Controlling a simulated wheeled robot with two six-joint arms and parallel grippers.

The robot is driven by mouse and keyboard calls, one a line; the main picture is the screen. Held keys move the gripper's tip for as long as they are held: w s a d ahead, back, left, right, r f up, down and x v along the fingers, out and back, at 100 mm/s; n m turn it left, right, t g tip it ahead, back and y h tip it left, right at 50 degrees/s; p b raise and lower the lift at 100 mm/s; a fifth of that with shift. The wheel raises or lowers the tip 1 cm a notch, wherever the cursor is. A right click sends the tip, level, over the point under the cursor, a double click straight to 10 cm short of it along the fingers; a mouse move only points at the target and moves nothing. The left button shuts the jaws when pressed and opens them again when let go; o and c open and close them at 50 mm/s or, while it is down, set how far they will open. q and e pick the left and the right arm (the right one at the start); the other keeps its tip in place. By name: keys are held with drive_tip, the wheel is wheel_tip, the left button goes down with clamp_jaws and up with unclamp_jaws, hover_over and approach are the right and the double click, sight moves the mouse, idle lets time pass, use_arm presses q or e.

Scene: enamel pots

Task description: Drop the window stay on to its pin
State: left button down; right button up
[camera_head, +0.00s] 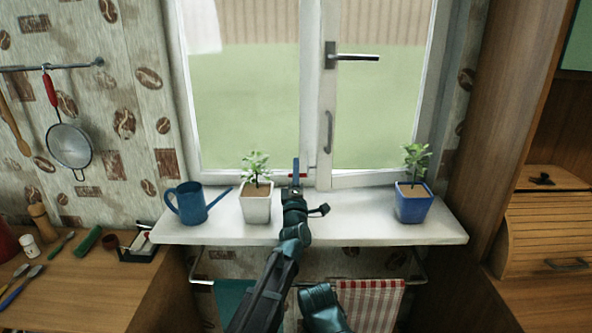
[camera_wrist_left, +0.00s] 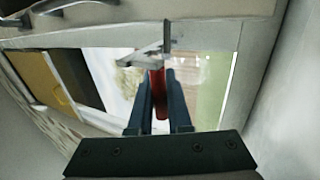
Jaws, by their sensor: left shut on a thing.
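My left gripper (camera_head: 297,168) reaches over the sill to the bottom of the window frame, between the two potted plants. In the left wrist view its fingers (camera_wrist_left: 160,105) are shut on a red part (camera_wrist_left: 157,88), which I take to be the grip of the window stay. A thin grey metal bar (camera_wrist_left: 143,56) and a small upright piece (camera_wrist_left: 167,36) show just beyond the red part. I cannot tell which is stay and which is pin, or whether they touch. In the head view the gripper mostly hides the stay.
The white sill (camera_head: 340,228) carries a blue watering can (camera_head: 191,203), a white pot (camera_head: 256,206) and a blue pot (camera_head: 412,205). The window handle (camera_head: 357,57) is above. Cloths hang below on a rail. The sill between my arm and the blue pot is clear.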

use_arm(q)
drive_tip(key=shift+s, duration=0.2)
idle(0.6)
drive_tip(key=c, duration=0.9)
unclamp_jaws()
drive_tip(key=shift+s+r, duration=0.15)
drive_tip(key=shift+o, duration=0.3)
drive_tip(key=shift+f, duration=0.2)
